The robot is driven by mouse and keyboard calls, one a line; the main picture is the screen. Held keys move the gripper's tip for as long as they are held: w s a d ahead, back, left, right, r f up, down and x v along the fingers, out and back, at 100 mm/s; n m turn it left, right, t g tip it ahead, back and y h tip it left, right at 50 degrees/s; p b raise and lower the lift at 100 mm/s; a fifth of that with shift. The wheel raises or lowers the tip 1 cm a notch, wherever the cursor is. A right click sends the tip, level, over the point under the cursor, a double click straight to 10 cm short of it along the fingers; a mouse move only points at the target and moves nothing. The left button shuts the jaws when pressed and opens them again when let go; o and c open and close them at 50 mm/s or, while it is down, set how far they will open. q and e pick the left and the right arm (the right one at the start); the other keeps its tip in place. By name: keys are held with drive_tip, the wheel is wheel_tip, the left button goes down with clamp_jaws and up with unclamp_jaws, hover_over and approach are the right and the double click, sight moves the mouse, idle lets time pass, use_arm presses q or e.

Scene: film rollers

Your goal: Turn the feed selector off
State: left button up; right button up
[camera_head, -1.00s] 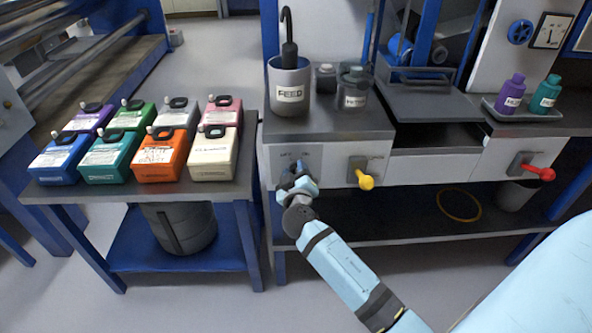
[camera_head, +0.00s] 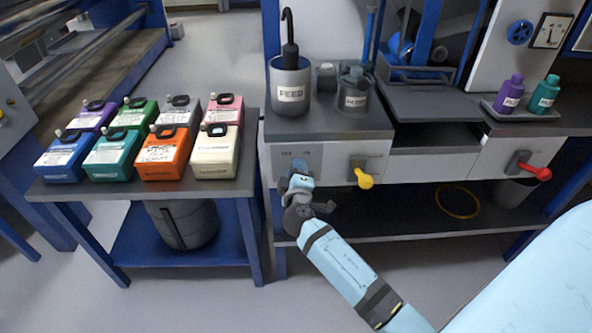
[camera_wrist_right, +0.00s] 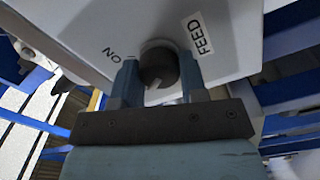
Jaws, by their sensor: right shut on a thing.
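The feed selector is a dark round knob (camera_wrist_right: 158,66) on the light front panel, with a pale mark on its lower left side in the right wrist view. An "ON" label (camera_wrist_right: 112,53) is to its upper left and a "FEED" label (camera_wrist_right: 200,33) to its right. My right gripper (camera_wrist_right: 160,68) has one finger on each side of the knob and is shut on it. In the head view my right gripper (camera_head: 298,172) is at the panel's left end and hides the knob. My left gripper is not in view.
A yellow-tipped lever (camera_head: 364,179) is close to the right of my gripper, and a red-tipped lever (camera_head: 538,172) is farther right. A grey FEED container (camera_head: 290,88) stands on the counter above.

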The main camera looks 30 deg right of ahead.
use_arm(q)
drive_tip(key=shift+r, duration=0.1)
use_arm(e)
drive_tip(key=o, duration=0.9)
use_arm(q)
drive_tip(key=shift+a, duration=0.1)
